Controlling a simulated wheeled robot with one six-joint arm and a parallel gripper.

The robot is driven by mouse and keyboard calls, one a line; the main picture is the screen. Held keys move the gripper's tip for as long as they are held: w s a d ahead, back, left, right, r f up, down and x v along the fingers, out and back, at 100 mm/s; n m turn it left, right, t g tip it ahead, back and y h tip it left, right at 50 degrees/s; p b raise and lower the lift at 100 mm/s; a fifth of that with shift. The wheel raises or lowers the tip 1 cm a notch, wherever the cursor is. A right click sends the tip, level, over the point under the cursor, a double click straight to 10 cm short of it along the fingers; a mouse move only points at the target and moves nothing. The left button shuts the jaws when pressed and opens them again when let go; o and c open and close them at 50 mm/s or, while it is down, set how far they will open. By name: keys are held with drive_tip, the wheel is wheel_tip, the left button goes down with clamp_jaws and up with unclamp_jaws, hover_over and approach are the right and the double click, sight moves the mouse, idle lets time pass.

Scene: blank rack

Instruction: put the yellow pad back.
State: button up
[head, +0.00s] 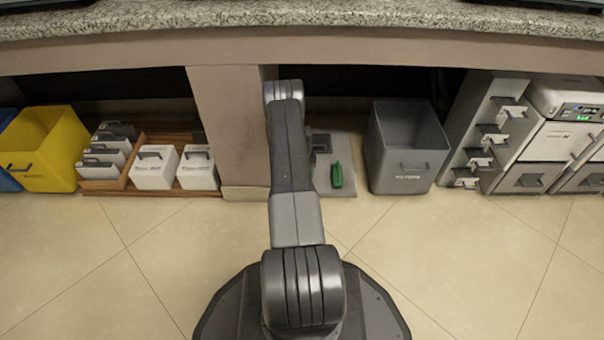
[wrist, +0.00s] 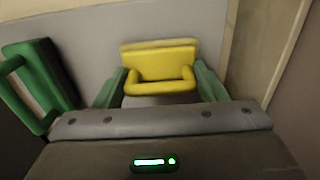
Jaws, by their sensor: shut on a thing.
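The yellow pad (wrist: 158,55) with its loop handle is in the middle of the wrist view. My gripper (wrist: 160,84) is shut on its handle, with a green fingertip on either side. The pad is in front of or on a pale grey board; I cannot tell if it touches it. A green pad (wrist: 38,75) with a handle is at the left, apart from my gripper. In the head view it is a small green block (head: 337,176) on the pale grey board (head: 352,153). My arm hides the yellow pad and my gripper there.
A grey bin (head: 402,150) stands right of the board. A support post (head: 230,130) stands left, beside my arm. The counter (head: 400,22) overhangs the space. A wooden tray (head: 125,172) with white boxes and a yellow bin (head: 45,150) are farther left. The floor in front is clear.

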drive_tip(key=shift+f, duration=0.1)
drive_tip(key=o, duration=1)
drive_tip(key=shift+c, duration=0.2)
wheel_tip(320, 180, up, 12)
drive_tip(key=p, duration=0.4)
drive_tip(key=shift+f+b, duration=1.25)
drive_tip(key=shift+f, duration=2.85)
drive_tip(key=shift+f, duration=0.1)
